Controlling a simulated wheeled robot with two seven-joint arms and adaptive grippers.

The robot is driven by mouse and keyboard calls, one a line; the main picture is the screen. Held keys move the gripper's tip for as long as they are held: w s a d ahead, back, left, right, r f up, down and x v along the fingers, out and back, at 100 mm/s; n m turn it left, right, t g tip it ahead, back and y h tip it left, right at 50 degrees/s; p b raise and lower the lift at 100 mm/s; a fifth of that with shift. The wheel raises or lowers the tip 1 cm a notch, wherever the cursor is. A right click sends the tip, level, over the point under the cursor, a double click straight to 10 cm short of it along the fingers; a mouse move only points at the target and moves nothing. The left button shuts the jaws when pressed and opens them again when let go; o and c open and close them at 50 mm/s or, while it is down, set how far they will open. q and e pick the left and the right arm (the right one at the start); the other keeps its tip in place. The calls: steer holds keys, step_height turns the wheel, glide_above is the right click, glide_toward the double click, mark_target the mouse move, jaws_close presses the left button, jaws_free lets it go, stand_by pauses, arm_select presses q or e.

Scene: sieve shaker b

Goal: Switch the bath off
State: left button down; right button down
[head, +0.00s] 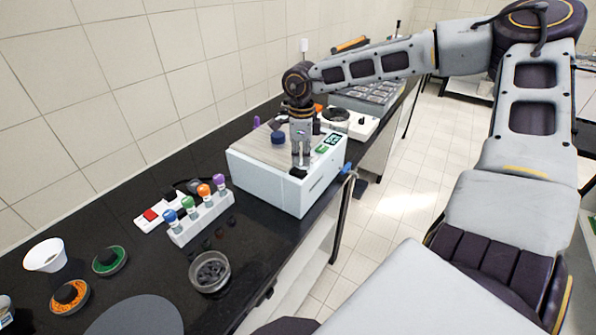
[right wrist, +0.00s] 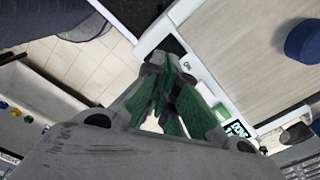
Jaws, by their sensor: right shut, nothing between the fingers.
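The bath (head: 270,182) is a white box with a wood-coloured top on the dark bench. A small lit green display (head: 333,139) sits on its top edge; it also shows in the right wrist view (right wrist: 237,130). A black switch (head: 298,173) is at the bath's near top corner, with a small "ON"-like label beside it in the right wrist view; its position is unclear. My right gripper (head: 300,163) points down, shut and empty, with its fingertips right at the switch. I cannot tell whether they touch it. My left gripper is not in view.
A dark blue knob-like piece (head: 278,138) is on the bath's top. A white rack (head: 201,218) with coloured-capped tubes, a power strip with a red switch (head: 151,215), a bowl (head: 210,272) and a white cup (head: 45,256) stand left. A white device (head: 362,127) stands behind the bath.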

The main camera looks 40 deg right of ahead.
mark_target(301, 172)
steer(key=shift+s+f+b, duration=0.1)
steer(key=shift+f+b, duration=1.4)
stand_by(2.2)
steer(key=shift+r, duration=0.1)
steer(key=shift+r+p, duration=1.45)
steer(key=shift+r, duration=2)
